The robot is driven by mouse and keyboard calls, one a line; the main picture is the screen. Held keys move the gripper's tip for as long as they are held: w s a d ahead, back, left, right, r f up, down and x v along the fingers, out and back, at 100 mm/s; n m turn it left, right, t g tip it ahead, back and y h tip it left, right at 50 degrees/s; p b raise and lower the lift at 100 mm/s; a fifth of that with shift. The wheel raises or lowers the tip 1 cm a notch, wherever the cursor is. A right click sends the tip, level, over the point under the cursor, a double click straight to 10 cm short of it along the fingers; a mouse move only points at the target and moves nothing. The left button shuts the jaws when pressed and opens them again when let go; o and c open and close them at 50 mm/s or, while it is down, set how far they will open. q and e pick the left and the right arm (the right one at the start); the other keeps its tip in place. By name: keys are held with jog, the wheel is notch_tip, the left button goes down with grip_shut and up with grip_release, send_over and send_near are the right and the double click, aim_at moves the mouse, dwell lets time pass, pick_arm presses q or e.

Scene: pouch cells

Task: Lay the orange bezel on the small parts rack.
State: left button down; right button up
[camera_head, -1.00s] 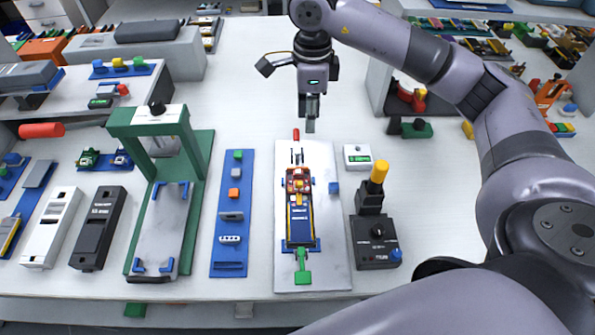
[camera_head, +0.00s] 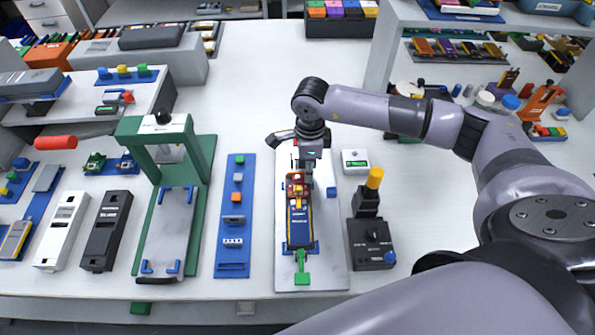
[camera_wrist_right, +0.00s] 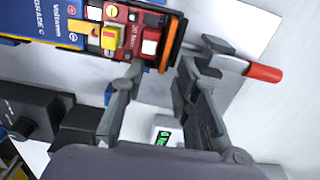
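An orange bezel (camera_wrist_right: 170,44) shows in the right wrist view as a narrow orange strip across the end of the red-topped pouch cell assembly (camera_head: 300,215), which lies on a pale plate (camera_head: 330,250). My right gripper (camera_wrist_right: 158,68) is open, its two fingers apart close to the bezel end; I cannot tell whether they touch it. In the head view my right gripper (camera_head: 306,172) is over the far end of the assembly and hides part of it. A blue strip with several small parts (camera_head: 233,258), seemingly the small parts rack, lies left of the plate. My left gripper is not in view.
A red-handled tool (camera_wrist_right: 262,72) lies beside the right finger. A black box with a yellow knob (camera_head: 371,240) and a small white device with a green display (camera_head: 355,160) stand right of the plate. A green press frame (camera_head: 200,165) stands left.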

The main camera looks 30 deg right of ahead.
jog(key=shift+f, duration=0.25)
jog(key=shift+c, duration=0.4)
grip_shut()
